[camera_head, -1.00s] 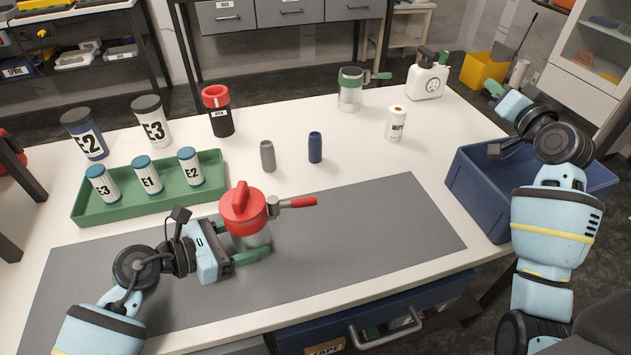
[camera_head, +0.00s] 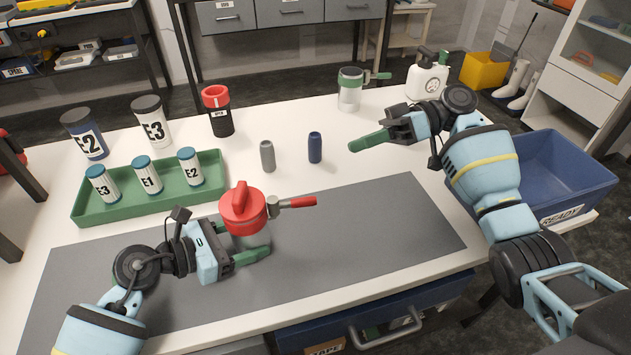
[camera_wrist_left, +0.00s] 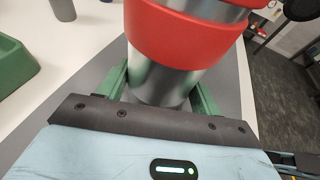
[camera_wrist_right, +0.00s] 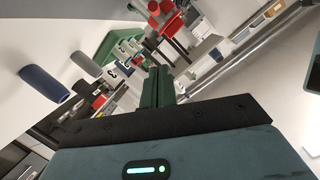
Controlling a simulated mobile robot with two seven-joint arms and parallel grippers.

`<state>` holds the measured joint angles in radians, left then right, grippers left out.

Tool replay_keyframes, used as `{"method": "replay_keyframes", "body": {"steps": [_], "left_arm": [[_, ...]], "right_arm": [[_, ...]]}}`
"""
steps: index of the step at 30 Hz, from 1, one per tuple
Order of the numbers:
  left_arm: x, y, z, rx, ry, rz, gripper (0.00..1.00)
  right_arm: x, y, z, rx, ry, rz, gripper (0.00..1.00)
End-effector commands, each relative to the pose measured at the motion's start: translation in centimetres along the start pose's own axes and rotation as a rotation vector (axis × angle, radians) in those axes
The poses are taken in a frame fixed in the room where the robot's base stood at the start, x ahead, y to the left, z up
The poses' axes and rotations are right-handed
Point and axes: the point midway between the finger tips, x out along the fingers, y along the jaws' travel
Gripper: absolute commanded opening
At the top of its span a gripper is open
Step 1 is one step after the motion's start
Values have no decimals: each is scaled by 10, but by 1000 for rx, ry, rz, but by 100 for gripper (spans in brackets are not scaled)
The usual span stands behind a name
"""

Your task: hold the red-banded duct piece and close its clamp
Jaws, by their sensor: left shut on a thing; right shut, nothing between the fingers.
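The red-banded duct piece (camera_head: 243,216) stands on the grey mat, a metal cylinder with a red lid-like top and a red-handled clamp lever (camera_head: 300,202) sticking out to its right. My left gripper (camera_head: 258,256) is shut around its lower metal body. In the left wrist view the duct piece's red band (camera_wrist_left: 185,35) and metal wall show between the green fingers. My right gripper (camera_head: 370,141) is shut and empty, above the table's right part, up and to the right of the lever. Its closed green fingers (camera_wrist_right: 158,88) show in the right wrist view.
A grey cylinder (camera_head: 267,156) and a blue cylinder (camera_head: 315,147) stand behind the mat (camera_head: 370,230). A green tray (camera_head: 90,207) with labelled canisters is at left. A green-banded piece (camera_head: 350,90) stands at the back. A blue bin (camera_head: 570,180) is at right.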

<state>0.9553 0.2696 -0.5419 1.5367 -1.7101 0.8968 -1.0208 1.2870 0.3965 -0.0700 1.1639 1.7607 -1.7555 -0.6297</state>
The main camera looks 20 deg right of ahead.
Motion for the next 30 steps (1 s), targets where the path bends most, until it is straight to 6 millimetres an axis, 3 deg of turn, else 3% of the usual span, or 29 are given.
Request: {"method": "replay_keyframes", "body": {"steps": [11, 27, 30], "left_arm": [[0, 0, -1, 0, 2, -1, 46], [0, 0, -1, 0, 2, -1, 46], [0, 0, -1, 0, 2, -1, 46]], "right_arm": [[10, -4, -1, -7, 8, -19, 0], [104, -5, -2, -7, 9, -18, 0], [105, -4, 17, -3, 8, -16, 0]]}}
